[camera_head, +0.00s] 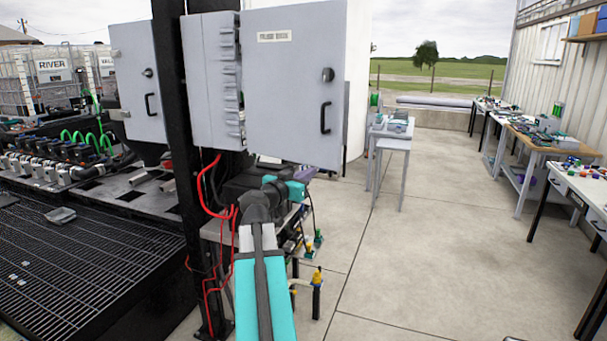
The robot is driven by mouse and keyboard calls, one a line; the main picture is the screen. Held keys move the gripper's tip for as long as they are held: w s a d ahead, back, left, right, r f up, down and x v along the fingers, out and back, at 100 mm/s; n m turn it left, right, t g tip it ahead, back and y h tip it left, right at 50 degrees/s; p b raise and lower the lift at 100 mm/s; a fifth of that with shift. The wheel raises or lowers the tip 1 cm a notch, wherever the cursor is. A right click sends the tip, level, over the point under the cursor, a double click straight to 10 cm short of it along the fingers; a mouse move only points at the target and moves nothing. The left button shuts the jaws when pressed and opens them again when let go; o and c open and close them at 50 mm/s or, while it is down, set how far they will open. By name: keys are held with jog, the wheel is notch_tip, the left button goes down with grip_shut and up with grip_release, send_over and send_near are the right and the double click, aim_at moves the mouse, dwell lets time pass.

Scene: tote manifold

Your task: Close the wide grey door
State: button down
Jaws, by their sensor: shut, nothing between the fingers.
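The wide grey door (290,85) fills the upper middle of the view. It has a label near its top, a round lock and a black pull handle at its right side. It stands open, with a gap between it and the grey cabinet body (207,80) on its left. My gripper (303,178) is at the end of my teal arm, low in front of the door's bottom edge. It is shut and empty. From this view I cannot tell whether it touches the door; its fingertips are small and hard to make out.
A black post (180,120) stands left of the cabinet, with red cables (212,205) below. Another grey cabinet door (138,80) is farther left. A yellow-topped fitting (317,278) stands near my arm. The concrete floor (430,260) is free to the right, before several worktables.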

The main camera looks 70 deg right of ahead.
aim_at(327, 162)
jog(key=d+p, duration=0.1)
jog(key=d, duration=0.1)
jog(key=d+p, duration=0.1)
jog(key=d, duration=0.2)
jog(key=s+d+p, duration=0.1)
jog(key=d, duration=0.1)
jog(key=shift+s+d+r, duration=0.1)
jog(key=shift+d+r, duration=0.05)
jog(key=shift+d, duration=0.1)
jog(key=shift+s+d+p, duration=0.1)
jog(key=shift+d+p, duration=0.3)
jog(key=shift+d, duration=0.2)
jog(key=shift+d, duration=0.1)
